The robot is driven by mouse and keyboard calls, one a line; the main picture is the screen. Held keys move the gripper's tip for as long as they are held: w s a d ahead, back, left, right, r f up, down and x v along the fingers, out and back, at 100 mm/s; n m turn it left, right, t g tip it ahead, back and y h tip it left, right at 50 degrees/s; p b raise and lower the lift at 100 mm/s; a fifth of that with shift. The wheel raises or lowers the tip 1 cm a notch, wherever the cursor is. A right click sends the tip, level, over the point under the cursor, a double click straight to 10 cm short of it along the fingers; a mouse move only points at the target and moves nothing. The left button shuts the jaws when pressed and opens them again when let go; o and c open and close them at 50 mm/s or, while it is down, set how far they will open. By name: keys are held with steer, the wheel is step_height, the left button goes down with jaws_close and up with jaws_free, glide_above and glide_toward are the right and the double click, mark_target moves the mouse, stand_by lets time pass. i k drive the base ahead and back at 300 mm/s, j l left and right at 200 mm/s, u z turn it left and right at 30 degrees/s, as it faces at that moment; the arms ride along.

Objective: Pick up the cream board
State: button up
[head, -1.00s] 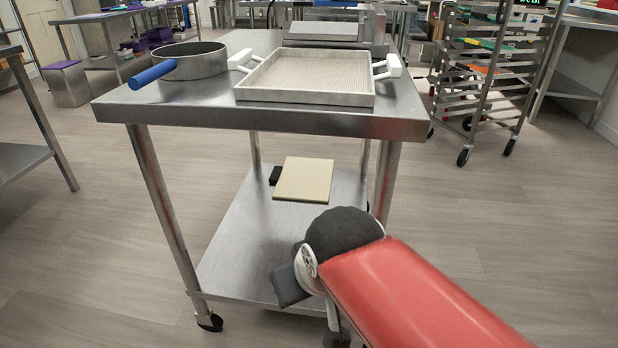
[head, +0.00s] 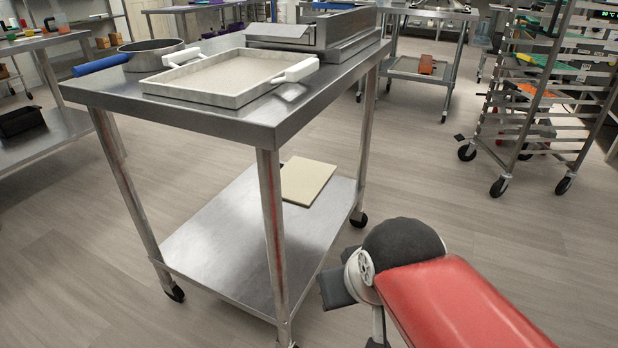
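The cream board (head: 309,183) is a flat, pale rectangle lying on the lower shelf of the steel cart, near the shelf's right side. A small dark item shows at its left edge, mostly hidden by the cart's front leg. My red arm reaches in from the lower right. Its dark end part (head: 340,287) is in front of and to the right of the cart, apart from the board. I cannot make out the fingers or tell whether they are open or shut.
The steel cart (head: 222,225) has a leg (head: 272,230) just left of the board. On its top stand a framed tray (head: 228,80) with white handles and a round pan (head: 152,53) with a blue handle. A wheeled rack (head: 535,100) stands right. The floor right of the cart is clear.

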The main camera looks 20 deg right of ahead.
mark_target(303, 179)
steer(key=i+l, duration=0.15)
steer(key=l, duration=0.25)
steer(key=i+l+u, duration=0.15)
steer(key=l, duration=0.3)
steer(key=i+l, duration=0.15)
steer(key=l, duration=0.25)
steer(key=i+l+u, duration=0.15)
steer(key=l, duration=0.3)
steer(key=i+l, duration=0.1)
steer(key=l, duration=0.35)
steer(key=i+l+u, duration=0.1)
steer(key=i+l, duration=0.25)
steer(key=i+l+u, duration=0.1)
steer(key=i+l, duration=0.2)
steer(key=i+l+u, duration=0.1)
steer(key=i+l, duration=0.2)
steer(key=l, duration=0.25)
steer(key=i+l+u, duration=0.1)
steer(key=i+l, duration=0.5)
steer(key=l, duration=0.3)
steer(key=i+l+u, duration=0.1)
steer(key=i, duration=0.15)
